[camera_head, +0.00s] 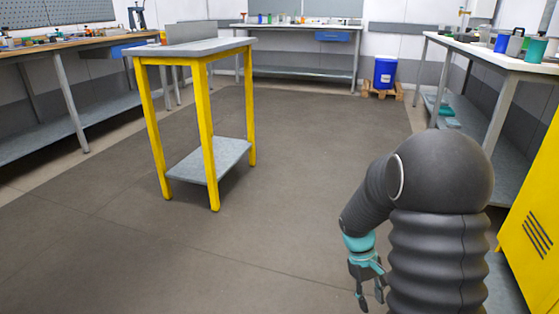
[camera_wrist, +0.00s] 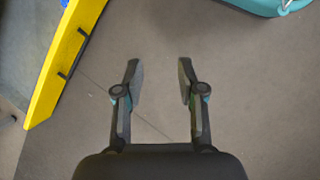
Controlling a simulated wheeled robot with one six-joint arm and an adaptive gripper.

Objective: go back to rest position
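My gripper (camera_wrist: 159,78) is open and empty in the wrist view. Its two dark fingers stand apart with only grey floor between them. In the head view my gripper (camera_head: 370,290) hangs at the end of my dark, ribbed arm at the lower right, pointing down over bare floor. It touches nothing there.
A yellow-legged table (camera_head: 208,47) stands left of centre. Workbenches line the left (camera_head: 75,44), back (camera_head: 300,27) and right (camera_head: 490,52). A blue drum (camera_head: 385,74) stands on a pallet at the back. A yellow cabinet (camera_head: 535,215) is close on the right. The middle floor is clear.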

